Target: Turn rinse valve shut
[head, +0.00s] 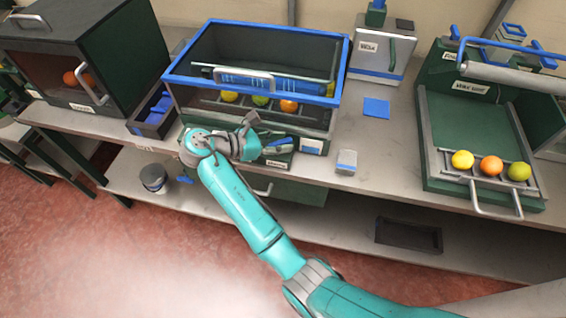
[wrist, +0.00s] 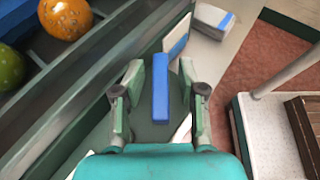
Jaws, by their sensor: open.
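A blue bar-shaped handle, which looks like the rinse valve's lever (wrist: 160,85), lies between the fingers of my gripper (wrist: 161,78) in the wrist view. The fingers are open, one on each side of the bar, with a gap showing at each side. The handle points nearly straight up the wrist picture. In the head view, my gripper (head: 250,128) is at the front of the blue-rimmed wash tank (head: 172,78). A blue piece (head: 281,142) shows just right of it on the green front panel. The valve's base is partly hidden.
Several fruits sit inside the tank, including an orange (head: 289,106). A small grey-white block (head: 346,162) stands on the bench to the right. A green tray station (head: 470,120) holds a row of fruits further right.

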